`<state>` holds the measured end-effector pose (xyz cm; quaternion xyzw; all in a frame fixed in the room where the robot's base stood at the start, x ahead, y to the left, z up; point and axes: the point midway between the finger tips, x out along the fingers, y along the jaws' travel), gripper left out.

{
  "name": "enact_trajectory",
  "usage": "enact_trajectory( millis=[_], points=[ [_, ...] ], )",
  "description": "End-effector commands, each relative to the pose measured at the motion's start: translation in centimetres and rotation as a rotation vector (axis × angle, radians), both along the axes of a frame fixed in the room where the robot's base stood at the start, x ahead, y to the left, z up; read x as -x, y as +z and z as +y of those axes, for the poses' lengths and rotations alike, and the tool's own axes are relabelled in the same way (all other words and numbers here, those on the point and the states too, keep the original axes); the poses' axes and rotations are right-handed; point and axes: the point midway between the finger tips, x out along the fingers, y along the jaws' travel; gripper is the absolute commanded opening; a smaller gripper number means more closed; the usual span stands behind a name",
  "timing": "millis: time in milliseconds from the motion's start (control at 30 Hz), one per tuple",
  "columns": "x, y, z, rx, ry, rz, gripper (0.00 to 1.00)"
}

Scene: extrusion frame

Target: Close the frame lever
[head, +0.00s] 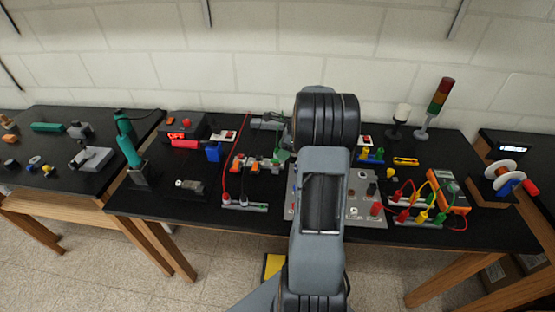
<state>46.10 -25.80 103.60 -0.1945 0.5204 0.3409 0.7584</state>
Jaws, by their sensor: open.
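Only the links of my arm show, rising up the middle of the head view; my gripper is not visible and seems hidden behind them. A grey bar-like part (268,121) stands at the back of the black table, left of my arm. A green piece (282,155) sits just below it, partly covered by my arm. This may be the frame and its lever, but I cannot tell for sure, nor whether the lever is open or closed.
Orange and grey blocks (250,163) sit left of my arm. A grey panel (366,208) lies partly behind it. Wired clips (420,205), an orange meter (455,193) and a signal tower (435,105) stand right. A teal-handled tool (128,145) stands left.

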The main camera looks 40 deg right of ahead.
Motion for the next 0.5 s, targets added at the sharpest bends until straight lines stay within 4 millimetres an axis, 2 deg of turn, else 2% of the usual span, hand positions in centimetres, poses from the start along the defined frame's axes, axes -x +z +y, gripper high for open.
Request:
enact_trajectory(
  millis=[200, 500],
  points=[
    [-0.7, -3.1, 1.1, -0.001, 0.002, 0.002, 0.51],
    [-1.2, -5.0, 1.7, 0.001, 0.002, 0.000, 0.51]
  ],
)
